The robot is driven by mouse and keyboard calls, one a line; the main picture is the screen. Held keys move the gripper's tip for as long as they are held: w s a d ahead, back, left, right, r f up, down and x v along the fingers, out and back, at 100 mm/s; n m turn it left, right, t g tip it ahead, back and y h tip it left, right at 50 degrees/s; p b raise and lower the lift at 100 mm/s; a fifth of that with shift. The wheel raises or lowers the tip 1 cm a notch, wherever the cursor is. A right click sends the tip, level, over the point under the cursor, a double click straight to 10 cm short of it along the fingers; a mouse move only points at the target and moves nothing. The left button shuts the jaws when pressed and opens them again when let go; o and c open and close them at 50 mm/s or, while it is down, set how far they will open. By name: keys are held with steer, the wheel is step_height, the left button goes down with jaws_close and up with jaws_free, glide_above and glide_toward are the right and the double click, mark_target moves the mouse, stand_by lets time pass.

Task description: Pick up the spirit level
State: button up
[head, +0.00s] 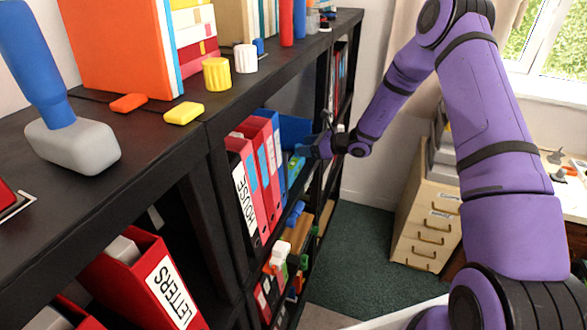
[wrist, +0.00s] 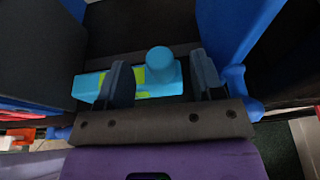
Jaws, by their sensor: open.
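The spirit level (wrist: 90,86) is a light blue bar with yellow-green patches. In the wrist view it lies crosswise on a dark shelf. A light blue round knob or cylinder (wrist: 160,64) stands at its right part; I cannot tell whether it belongs to the level. My gripper (wrist: 158,68) is open, with one dark finger on each side of the cylinder and part of the bar showing between them. Contact cannot be told.
Red binders (head: 242,190) stand in the near side of the bay. In the wrist view a blue upright (wrist: 235,30) is close on the right and a dark wall on the left. The shelf top (head: 160,132) carries a mallet (head: 70,145) and books. Floor is clear right of the shelving.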

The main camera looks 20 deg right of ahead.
steer(key=x, duration=0.5)
steer(key=c, duration=1.1)
steer(key=shift+r, duration=0.15)
steer(key=shift+r, duration=0.5)
step_height(320, 180, up, 2)
steer(key=shift+r, duration=0.2)
steer(key=s+d, duration=0.3)
steer(key=s, duration=0.1)
steer(key=s+d+r, duration=0.1)
steer(key=s+d, duration=0.7)
steer(key=shift+r, duration=0.2)
steer(key=shift+w+r, duration=0.1)
steer(key=shift+r, duration=0.05)
